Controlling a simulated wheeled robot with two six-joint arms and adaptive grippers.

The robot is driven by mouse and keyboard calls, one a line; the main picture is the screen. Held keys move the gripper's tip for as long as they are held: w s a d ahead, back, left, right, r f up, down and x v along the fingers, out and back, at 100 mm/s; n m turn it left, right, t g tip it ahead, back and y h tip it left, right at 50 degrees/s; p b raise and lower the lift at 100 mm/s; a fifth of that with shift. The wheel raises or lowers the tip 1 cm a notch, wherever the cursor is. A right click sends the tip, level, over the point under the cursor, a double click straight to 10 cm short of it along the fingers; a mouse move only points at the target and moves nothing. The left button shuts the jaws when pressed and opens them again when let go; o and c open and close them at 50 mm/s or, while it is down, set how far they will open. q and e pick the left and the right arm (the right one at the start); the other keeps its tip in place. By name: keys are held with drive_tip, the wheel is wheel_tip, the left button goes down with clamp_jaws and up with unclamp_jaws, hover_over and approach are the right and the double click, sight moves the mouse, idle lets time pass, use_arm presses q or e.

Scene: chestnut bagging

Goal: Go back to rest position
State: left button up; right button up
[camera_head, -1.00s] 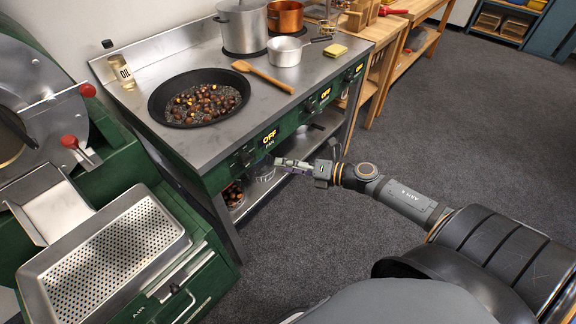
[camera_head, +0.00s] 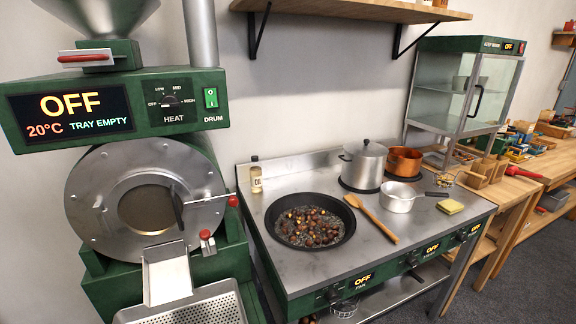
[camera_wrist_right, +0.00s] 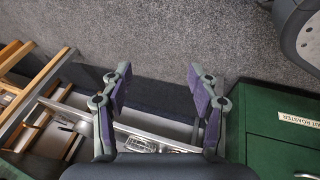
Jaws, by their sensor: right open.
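My right gripper (camera_wrist_right: 158,100) shows in the right wrist view with its two fingers spread wide and nothing between them. Beyond its fingers are a metal shelf rail and grey floor. Neither of my arms shows in the head view now. In the head view a black pan (camera_head: 310,244) holds several chestnuts on the steel stove top (camera_head: 270,274). The stove display above the PAN knob reads OFF (camera_head: 361,281).
A green roaster (camera_head: 150,200) with an OFF display stands at left, its perforated tray (camera_head: 190,308) below. A steel pot (camera_head: 363,162), copper pot (camera_head: 404,160), saucepan (camera_head: 397,198), wooden spoon (camera_head: 372,218) and sponge (camera_head: 450,206) sit on the stove. Grey floor (camera_wrist_right: 215,35) is clear.

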drive_tip(key=s+a+f+m+g+y, duration=0.1)
drive_tip(key=s+a+f+m+g, duration=0.2)
drive_tip(key=s+a, duration=0.5)
drive_tip(key=s+p, duration=0.1)
drive_tip(key=s, duration=0.3)
drive_tip(key=shift+s+a+f+m+g, duration=0.2)
drive_tip(key=shift+m+g, duration=0.1)
